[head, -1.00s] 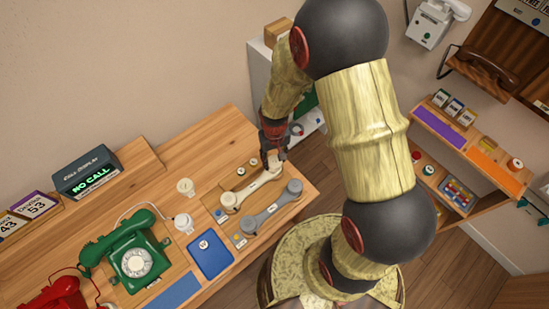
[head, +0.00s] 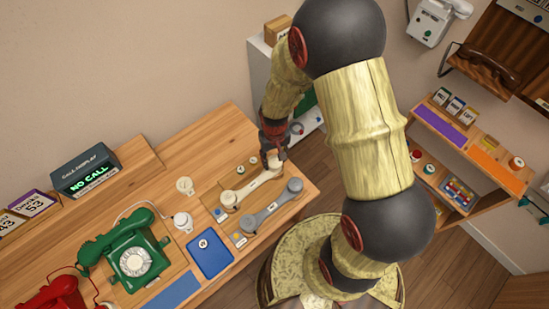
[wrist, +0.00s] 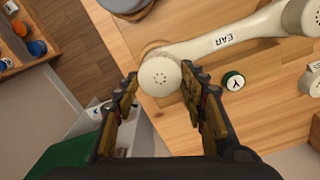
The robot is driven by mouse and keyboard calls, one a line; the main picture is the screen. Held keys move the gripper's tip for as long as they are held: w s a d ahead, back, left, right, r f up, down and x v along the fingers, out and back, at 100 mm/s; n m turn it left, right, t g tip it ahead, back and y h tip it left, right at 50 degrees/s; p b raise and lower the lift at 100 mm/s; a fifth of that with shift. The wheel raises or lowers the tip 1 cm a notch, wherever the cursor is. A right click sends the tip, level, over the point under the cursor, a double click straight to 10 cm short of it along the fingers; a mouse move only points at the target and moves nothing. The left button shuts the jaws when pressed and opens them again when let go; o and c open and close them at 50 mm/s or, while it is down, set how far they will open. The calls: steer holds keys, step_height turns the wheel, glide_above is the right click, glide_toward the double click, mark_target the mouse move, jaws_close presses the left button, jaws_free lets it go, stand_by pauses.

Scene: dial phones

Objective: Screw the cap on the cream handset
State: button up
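The cream handset (head: 250,188) lies on the wooden desk; the wrist view shows its handle (wrist: 225,42) with an EAR label. A round cream cap (wrist: 160,76) with small holes sits at the handset's EAR end. My gripper (wrist: 159,74) has one fingertip on each side of this cap, very close to its rim. Whether the fingers press on it cannot be told. In the head view my gripper (head: 274,155) points down at the handset's upper right end. Whether the cap sits level or is threaded cannot be seen.
A grey handset (head: 270,207) lies close beside the cream one. A green-rimmed Y cap (wrist: 232,81) lies near my right finger. A shelf (head: 470,150) is at right.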

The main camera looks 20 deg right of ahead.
steer(key=o, duration=0.5)
steer(key=shift+r, duration=0.1)
step_height(320, 180, up, 12)
steer(key=shift+f, duration=0.1)
stand_by(0.4)
